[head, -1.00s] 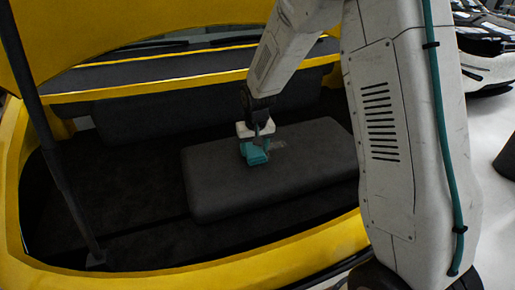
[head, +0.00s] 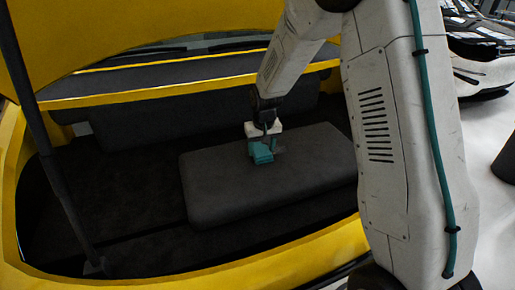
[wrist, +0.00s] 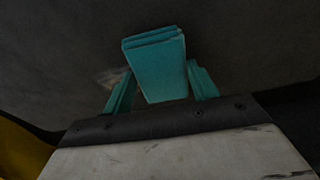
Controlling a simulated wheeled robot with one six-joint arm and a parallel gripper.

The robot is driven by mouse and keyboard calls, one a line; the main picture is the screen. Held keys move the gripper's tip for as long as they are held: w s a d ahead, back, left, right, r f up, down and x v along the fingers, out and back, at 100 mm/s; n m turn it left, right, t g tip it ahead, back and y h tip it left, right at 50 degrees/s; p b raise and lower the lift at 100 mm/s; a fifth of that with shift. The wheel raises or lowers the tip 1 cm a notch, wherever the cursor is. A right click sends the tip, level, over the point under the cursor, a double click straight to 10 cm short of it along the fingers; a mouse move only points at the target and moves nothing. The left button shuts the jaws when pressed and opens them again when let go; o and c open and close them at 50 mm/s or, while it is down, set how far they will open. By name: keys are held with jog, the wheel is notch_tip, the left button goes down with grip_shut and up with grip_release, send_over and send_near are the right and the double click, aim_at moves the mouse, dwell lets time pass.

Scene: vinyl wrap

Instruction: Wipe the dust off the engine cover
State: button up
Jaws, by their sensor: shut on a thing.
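The engine cover (head: 225,195) is a dark grey rounded block in the open bay of a yellow car. My gripper (head: 261,148) is over its upper middle, shut on a teal folded cloth (head: 262,156). The cloth appears to touch the cover's top. In the wrist view the cloth (wrist: 156,70) sits between the two teal fingers of my gripper (wrist: 160,88). A faint pale dust patch (head: 281,150) shows just right of the cloth in the head view. It also shows beside the cloth in the wrist view (wrist: 108,77); the cloth and gripper may hide part of it.
The raised yellow hood (head: 130,35) is above the bay, with a dark prop rod (head: 52,170) at the left. The yellow front edge (head: 300,255) borders the bay. Another car (head: 480,55) stands at the far right.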

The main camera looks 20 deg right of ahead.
aim_at(304, 144)
jog(key=shift+d+r, duration=0.1)
jog(key=shift+d, duration=8.65)
jog(key=shift+d+r, duration=0.15)
jog(key=shift+r, duration=2.75)
